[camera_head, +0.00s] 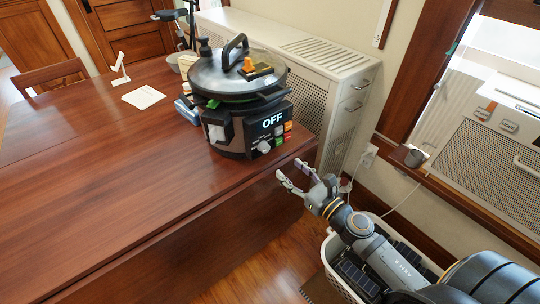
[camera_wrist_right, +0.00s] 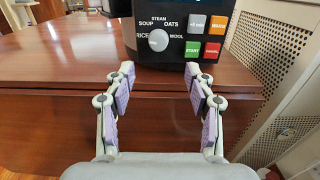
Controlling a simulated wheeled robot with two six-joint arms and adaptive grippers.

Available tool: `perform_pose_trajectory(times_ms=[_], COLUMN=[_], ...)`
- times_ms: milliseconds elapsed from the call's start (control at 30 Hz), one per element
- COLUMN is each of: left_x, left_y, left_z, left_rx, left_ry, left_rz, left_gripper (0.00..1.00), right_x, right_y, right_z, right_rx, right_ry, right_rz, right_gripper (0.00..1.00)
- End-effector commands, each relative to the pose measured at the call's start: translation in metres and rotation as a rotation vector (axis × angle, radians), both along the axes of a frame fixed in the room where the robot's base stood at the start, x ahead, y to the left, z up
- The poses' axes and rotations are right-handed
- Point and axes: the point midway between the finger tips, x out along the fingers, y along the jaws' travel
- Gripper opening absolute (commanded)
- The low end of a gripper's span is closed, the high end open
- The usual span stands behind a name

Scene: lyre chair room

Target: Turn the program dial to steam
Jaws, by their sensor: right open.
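The cooker (camera_head: 238,85) stands on the wooden table near its right corner, its display reading OFF. On its front panel is a round pale program dial (camera_wrist_right: 158,40), also visible in the head view (camera_head: 263,146). My right gripper (camera_head: 288,169) is open and empty at the table's front edge, apart from the cooker. In the right wrist view its fingers (camera_wrist_right: 160,72) spread below the dial. My left gripper is not in view.
Colored buttons (camera_wrist_right: 204,37) sit right of the dial. The wooden table (camera_head: 130,190) is mostly clear at left, with white papers (camera_head: 143,97) farther back. A perforated radiator cover (camera_head: 345,118) stands behind the cooker. A white basket (camera_head: 335,272) is below my right arm.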

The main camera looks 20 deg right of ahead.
Motion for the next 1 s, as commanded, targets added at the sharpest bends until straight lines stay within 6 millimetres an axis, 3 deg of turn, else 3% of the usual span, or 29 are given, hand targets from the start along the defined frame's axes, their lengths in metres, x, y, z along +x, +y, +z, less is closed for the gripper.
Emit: perform_pose_trajectory(times_ms=[33,200,500,900,1000], left_x=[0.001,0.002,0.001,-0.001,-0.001], left_y=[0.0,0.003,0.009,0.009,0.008], left_z=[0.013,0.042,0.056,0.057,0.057], left_rx=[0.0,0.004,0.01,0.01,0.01], left_ry=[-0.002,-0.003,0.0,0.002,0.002], left_rz=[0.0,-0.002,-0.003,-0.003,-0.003], left_gripper=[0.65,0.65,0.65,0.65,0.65], right_x=[0.005,0.029,0.083,0.094,0.094], right_y=[0.0,0.011,0.031,0.035,0.035], right_z=[0.008,0.01,0.002,-0.001,-0.001], right_rx=[0.006,0.012,0.008,0.006,0.006], right_ry=[-0.001,0.003,0.005,0.006,0.006], right_rz=[-0.005,-0.005,0.0,0.001,0.001], right_gripper=[0.55,0.55,0.55,0.55,0.42])
